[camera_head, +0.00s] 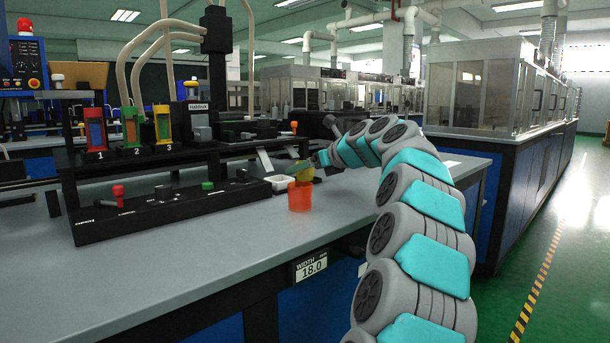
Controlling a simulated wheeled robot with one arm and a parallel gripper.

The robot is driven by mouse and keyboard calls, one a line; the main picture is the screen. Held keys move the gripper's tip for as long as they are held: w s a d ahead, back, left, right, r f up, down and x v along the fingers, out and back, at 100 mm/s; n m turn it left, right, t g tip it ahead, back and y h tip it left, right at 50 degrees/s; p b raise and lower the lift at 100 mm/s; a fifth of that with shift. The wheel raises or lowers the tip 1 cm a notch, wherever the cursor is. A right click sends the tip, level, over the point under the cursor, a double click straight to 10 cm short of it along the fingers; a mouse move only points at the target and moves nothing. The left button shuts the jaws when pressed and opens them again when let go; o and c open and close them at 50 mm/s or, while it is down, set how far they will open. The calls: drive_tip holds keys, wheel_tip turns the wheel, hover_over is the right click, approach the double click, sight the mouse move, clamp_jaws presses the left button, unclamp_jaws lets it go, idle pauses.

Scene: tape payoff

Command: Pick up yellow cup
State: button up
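A small yellow cup (305,174) shows just above an orange-red cup (300,197) near the front edge of the grey bench. I cannot tell whether the yellow cup sits in the orange-red one, behind it or above it. My arm reaches in from the right, and my gripper (311,162) is at the top of the yellow cup. The gripper is small and partly merged with the cup, so I cannot tell whether its fingers are open or closed, or touching it.
A small white tray (279,183) lies left of the cups. A black control panel (165,205) with red and green knobs stands farther left, below numbered coloured holders (130,127). The grey bench top (150,270) in front is clear. A width display (311,266) hangs on the bench front.

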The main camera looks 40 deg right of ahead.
drive_tip(key=c, duration=1.2)
drive_tip(key=shift+r, duration=0.15)
